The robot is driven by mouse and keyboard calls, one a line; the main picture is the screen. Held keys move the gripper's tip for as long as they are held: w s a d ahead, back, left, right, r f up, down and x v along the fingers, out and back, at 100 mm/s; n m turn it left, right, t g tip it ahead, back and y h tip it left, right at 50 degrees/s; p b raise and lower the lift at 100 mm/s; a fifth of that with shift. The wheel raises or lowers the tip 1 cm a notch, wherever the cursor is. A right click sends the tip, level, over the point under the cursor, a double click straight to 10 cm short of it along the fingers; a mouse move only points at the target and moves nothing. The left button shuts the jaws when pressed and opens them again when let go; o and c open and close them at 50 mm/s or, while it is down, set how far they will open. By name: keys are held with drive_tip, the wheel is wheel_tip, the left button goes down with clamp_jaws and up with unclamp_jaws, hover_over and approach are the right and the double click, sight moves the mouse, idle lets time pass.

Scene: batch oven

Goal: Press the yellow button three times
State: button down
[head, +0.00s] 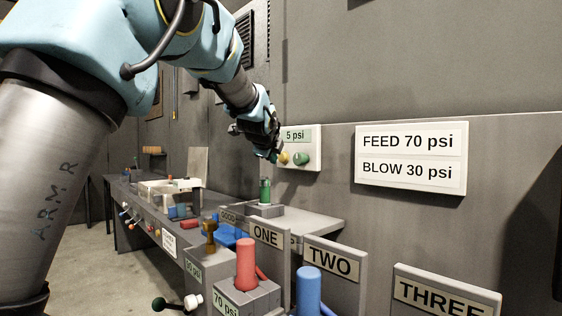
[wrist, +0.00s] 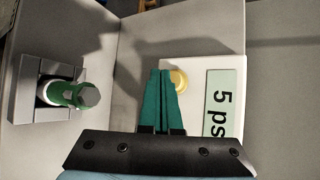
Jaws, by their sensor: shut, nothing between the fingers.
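The yellow button (head: 284,158) is on a white wall box (head: 310,134) with a "5 psi" display, beside a green button (head: 301,159). In the wrist view the yellow button (wrist: 179,79) shows just past my fingertips, partly covered by them. My gripper (head: 273,156) is shut and empty, with its green fingers (wrist: 161,72) together and pointing at the box close to the yellow button. I cannot tell whether the tips touch it. The green button is hidden in the wrist view.
A green cylinder (head: 265,190) stands in a grey holder below the box; it also shows in the wrist view (wrist: 75,95). Red (head: 246,262) and blue (head: 308,290) posts stand in front by signs ONE and TWO. A wall sign (head: 411,158) reads FEED 70 psi, BLOW 30 psi.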

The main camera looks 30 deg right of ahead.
drive_tip(key=a+b, duration=0.1)
drive_tip(key=a, duration=0.1)
drive_tip(key=s+a+b, duration=0.1)
drive_tip(key=a, duration=0.2)
idle(0.5)
idle(0.8)
